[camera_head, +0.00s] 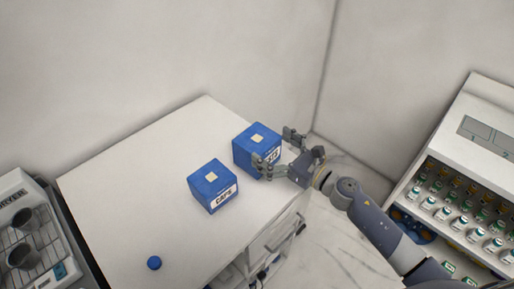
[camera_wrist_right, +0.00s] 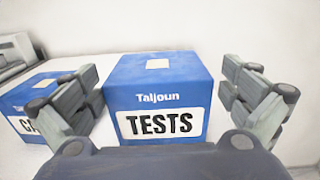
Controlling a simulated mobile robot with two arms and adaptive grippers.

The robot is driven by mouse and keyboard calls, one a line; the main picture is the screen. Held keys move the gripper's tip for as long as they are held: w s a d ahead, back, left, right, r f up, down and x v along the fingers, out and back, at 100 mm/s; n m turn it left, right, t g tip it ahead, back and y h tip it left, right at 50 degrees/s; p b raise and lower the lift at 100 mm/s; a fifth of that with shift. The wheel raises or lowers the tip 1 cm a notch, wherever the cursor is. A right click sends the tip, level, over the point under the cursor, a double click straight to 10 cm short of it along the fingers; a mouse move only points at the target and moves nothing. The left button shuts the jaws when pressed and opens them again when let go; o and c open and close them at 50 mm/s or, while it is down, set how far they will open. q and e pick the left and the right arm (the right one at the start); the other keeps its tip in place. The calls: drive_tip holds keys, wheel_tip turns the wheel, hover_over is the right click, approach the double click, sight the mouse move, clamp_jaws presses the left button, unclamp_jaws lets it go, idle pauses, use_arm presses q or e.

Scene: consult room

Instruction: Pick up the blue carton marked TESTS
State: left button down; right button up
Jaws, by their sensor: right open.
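The blue carton marked TESTS (camera_head: 256,139) stands upright on the white cabinet top, near its back right corner. Its label faces my right wrist camera, where the carton (camera_wrist_right: 158,98) fills the middle of the view. My right gripper (camera_head: 279,147) is open, with one finger to each side of the carton. In the wrist view a gap shows between the carton and the right finger; the left finger is close to the carton's left side, and I cannot tell whether it touches. My left gripper is not in view.
A second blue carton, marked CAPS (camera_head: 212,186), stands just left of the TESTS carton. A small blue round cap (camera_head: 154,263) lies near the front of the white cabinet top (camera_head: 130,195). A dryer rack (camera_head: 30,235) is at left, a shelf of vials (camera_head: 455,205) at right.

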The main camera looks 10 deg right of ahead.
sight(257, 138)
drive_tip(key=shift+w+a+r+p, duration=0.2)
drive_tip(key=shift+w+a+p, duration=0.1)
drive_tip(key=shift+w, duration=0.05)
drive_tip(key=p+x, duration=0.1)
drive_tip(key=x, duration=0.2)
drive_tip(key=shift+a+f, duration=0.1)
drive_tip(key=shift+a, duration=0.05)
drive_tip(key=shift+w+a+f, duration=0.15)
drive_tip(key=shift+w+a, duration=0.15)
drive_tip(key=shift+w, duration=0.1)
drive_tip(key=c, duration=1)
